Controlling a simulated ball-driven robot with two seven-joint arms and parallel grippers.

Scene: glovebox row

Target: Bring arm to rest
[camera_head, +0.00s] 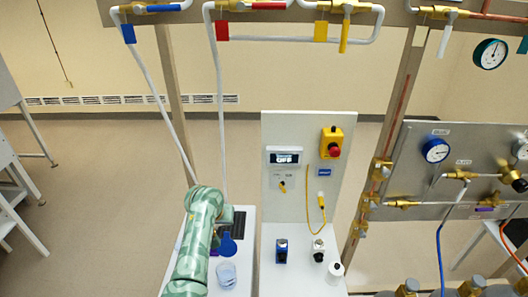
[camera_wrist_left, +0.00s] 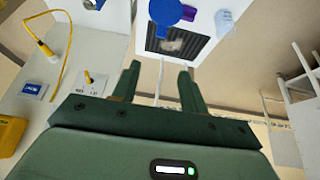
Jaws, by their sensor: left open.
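My left arm (camera_head: 196,240), green and patterned, rises from the bottom of the head view, over the left part of a white bench. Its gripper is hidden there behind the arm. In the left wrist view the two dark green fingers of my left gripper (camera_wrist_left: 158,80) stand apart with nothing between them. Beyond the fingertips lie a black grille (camera_wrist_left: 178,45) and a blue round object (camera_wrist_left: 165,11), apart from the fingers. My right gripper is in neither view.
A white panel (camera_head: 305,130) with a display reading OFF and a yellow box with a red button (camera_head: 332,142) stands right of the arm. A clear beaker (camera_head: 227,275) and small bottles are on the white surfaces. Pipes with valves run overhead; gauges fill the right. Floor at left is open.

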